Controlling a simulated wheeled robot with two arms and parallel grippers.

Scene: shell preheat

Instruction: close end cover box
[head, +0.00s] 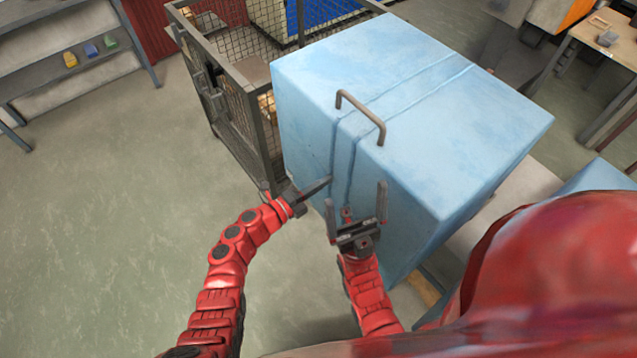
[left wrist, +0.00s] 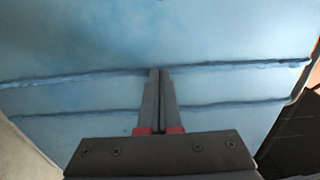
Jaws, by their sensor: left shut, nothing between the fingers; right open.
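A large light blue box (head: 440,110) fills the middle right of the head view. Two seams run across its top and down its near side, with a band between them. A dark grey bar handle (head: 362,112) is fixed at its near top edge. I cannot tell which part is the end cover. My left gripper (head: 327,182) is shut and empty, its tip at the box's near side by the seams. In the left wrist view, the shut fingers (left wrist: 160,75) point at the blue surface (left wrist: 150,35); contact is unclear. My right gripper (head: 356,200) is open before the near side, nothing between its fingers.
A wire mesh cage (head: 235,100) stands just left of and behind the box. A shelf (head: 75,70) with small colored items is at the far left. A bench (head: 605,40) is at the upper right. The green-grey floor (head: 110,200) on the left is clear.

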